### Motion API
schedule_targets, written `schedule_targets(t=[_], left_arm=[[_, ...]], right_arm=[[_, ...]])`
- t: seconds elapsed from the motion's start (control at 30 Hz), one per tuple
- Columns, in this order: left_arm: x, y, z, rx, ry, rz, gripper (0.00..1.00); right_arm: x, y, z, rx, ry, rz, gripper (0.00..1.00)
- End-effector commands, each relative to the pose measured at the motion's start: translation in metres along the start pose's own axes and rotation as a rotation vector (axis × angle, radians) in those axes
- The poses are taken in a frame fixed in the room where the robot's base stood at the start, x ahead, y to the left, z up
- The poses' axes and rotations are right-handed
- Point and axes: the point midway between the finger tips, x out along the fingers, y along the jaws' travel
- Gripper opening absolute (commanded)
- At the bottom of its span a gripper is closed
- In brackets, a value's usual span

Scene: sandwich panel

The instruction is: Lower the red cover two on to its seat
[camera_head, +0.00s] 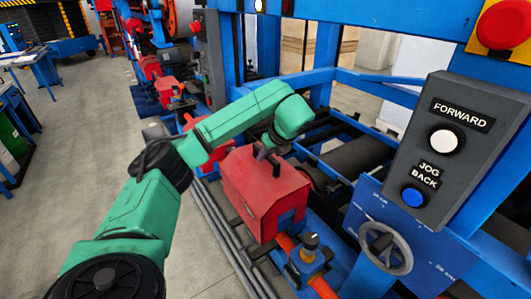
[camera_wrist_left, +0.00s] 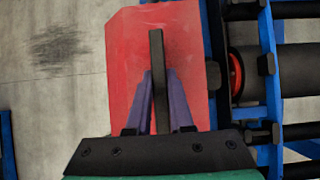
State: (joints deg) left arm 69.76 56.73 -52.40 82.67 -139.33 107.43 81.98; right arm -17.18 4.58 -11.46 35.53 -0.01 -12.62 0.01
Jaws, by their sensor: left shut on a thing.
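A red box-shaped cover (camera_head: 262,190) with a dark bar handle on top is under my left gripper (camera_head: 266,152). In the left wrist view my gripper (camera_wrist_left: 158,92) is shut on the dark upright handle (camera_wrist_left: 156,50), with a purple finger on each side. The red cover top (camera_wrist_left: 120,60) lies below the fingers there. The cover is beside the blue frame, above or at the machine's lower rail. Its underside and the seat are hidden, so I cannot tell whether it touches the seat. My right gripper is not in view.
An orange shaft with a black-knobbed fitting (camera_head: 308,245) is just in front of the cover. A grey control box (camera_head: 440,150) and a handwheel (camera_head: 385,247) stand to the right. Dark rollers (camera_head: 355,155) lie behind. Grey floor (camera_head: 90,150) is clear at left.

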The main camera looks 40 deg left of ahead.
Motion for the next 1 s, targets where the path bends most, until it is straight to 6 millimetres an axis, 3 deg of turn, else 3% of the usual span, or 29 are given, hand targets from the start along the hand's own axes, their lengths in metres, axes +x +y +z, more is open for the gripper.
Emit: schedule_targets(t=[1.0], left_arm=[[0.058,-0.001,-0.037,-0.002,-0.001,-0.002,0.00]], right_arm=[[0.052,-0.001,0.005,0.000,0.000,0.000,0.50]])
